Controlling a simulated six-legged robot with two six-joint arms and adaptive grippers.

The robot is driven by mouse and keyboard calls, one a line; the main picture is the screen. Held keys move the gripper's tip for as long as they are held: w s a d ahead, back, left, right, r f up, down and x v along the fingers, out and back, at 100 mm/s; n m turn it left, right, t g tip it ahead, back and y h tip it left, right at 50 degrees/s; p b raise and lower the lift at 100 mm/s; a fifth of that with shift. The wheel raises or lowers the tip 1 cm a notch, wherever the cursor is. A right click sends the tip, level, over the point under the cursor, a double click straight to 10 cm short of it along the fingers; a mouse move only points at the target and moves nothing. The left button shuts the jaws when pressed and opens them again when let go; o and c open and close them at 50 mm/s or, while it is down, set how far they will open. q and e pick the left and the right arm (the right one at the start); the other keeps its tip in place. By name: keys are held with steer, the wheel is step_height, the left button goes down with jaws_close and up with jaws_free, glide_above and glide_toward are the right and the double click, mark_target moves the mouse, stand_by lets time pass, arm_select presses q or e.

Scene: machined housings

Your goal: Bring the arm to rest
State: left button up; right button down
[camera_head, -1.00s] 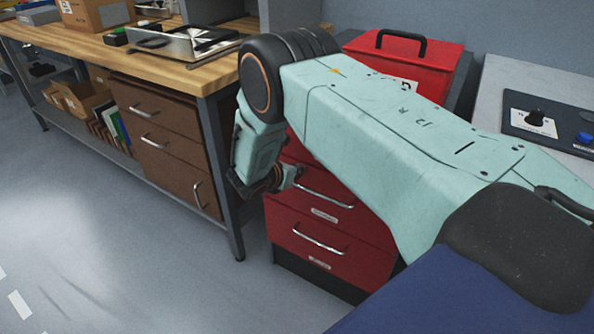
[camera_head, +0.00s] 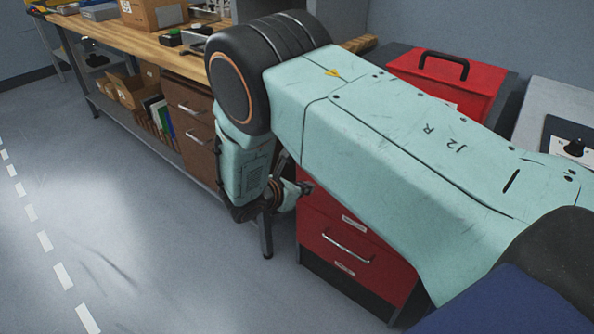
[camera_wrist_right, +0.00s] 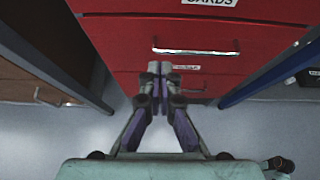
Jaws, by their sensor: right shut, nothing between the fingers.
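My right arm (camera_head: 400,140), pale green with black joints, reaches across the head view from the lower right and bends down at the black elbow joint. Its forearm hangs in front of the bench and red drawer cabinet. Only a small part of the right gripper's end (camera_head: 304,188) shows, in front of the red cabinet (camera_head: 340,225). In the right wrist view the right gripper (camera_wrist_right: 160,68) is shut and empty, its fingertips together, with the red drawer fronts (camera_wrist_right: 115,50) beyond. I cannot tell the exact gap to them. My left gripper is not in view.
A wooden workbench (camera_head: 135,38) with brown drawers (camera_head: 190,98) stands left of the red cabinet. A red toolbox (camera_head: 425,78) with a black handle is behind my arm. A control panel (camera_head: 570,143) is at the right. The floor (camera_head: 150,260) at left is clear.

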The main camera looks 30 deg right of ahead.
steer(key=s+a+f+m+g+y, duration=0.2)
steer(key=s+a+f+m+y, duration=0.45)
steer(key=s, duration=0.45)
steer(key=s+a+f+m+g+y, duration=0.3)
steer(key=s+a+f+m+y, duration=0.2)
steer(key=s+f, duration=0.4)
steer(key=s+d+r+m, duration=0.2)
steer(key=s+m, duration=0.3)
steer(key=s, duration=0.3)
steer(key=s+d+r+m, duration=0.1)
steer(key=s+d+m, duration=0.1)
steer(key=s+m, duration=0.4)
steer(key=s, duration=0.3)
steer(key=shift+s+r+t, duration=0.2)
steer(key=shift+r+t, duration=0.1)
steer(key=shift+r, duration=0.05)
steer(key=shift+m, duration=0.25)
steer(key=shift+s+d, duration=0.1)
steer(key=shift+d, duration=0.05)
